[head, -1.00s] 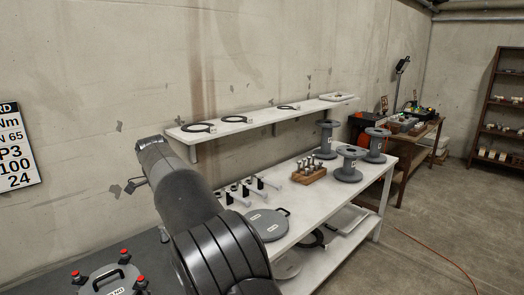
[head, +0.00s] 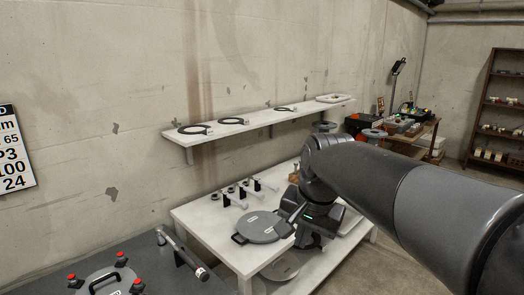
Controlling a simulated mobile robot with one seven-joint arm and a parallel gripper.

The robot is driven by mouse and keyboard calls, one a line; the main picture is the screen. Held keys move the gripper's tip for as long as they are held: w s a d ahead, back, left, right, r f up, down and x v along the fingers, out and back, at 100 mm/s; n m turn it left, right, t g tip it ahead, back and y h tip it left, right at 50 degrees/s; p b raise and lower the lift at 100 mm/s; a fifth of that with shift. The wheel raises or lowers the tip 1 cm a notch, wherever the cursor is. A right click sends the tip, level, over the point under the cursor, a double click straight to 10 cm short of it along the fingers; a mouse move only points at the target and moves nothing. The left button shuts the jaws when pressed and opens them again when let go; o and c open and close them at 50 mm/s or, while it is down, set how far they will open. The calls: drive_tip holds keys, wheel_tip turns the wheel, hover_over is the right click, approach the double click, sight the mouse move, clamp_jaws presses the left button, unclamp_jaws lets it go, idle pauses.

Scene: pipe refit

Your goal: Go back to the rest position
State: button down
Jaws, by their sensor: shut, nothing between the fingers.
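My gripper (head: 285,226) is in the middle of the head view, over the white table (head: 213,231). It is shut and holds nothing. Its tip is beside the right edge of a round grey cover plate (head: 257,227) with a black handle; I cannot tell whether they touch. My arm reaches in from the lower right and hides much of the table's right part and the things there.
Several small parts (head: 231,197) stand behind the plate. A shelf (head: 235,128) with black rings is on the wall. A grey bench at lower left bears a lid (head: 102,283) with red knobs and a wrench-like tool (head: 183,253). The air above the table's left is free.

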drive_tip(key=s+d+f+n+t, duration=0.1)
drive_tip(key=s+d+f+n, duration=0.1)
drive_tip(key=s, duration=0.5)
drive_tip(key=s+d+f+n+t+h, duration=0.1)
drive_tip(key=s+d+f+n, duration=0.2)
drive_tip(key=s+f, duration=0.3)
drive_tip(key=shift+s+d, duration=0.85)
drive_tip(key=shift+d, duration=0.05)
drive_tip(key=c, duration=2.1)
unclamp_jaws()
drive_tip(key=shift+c, duration=0.2)
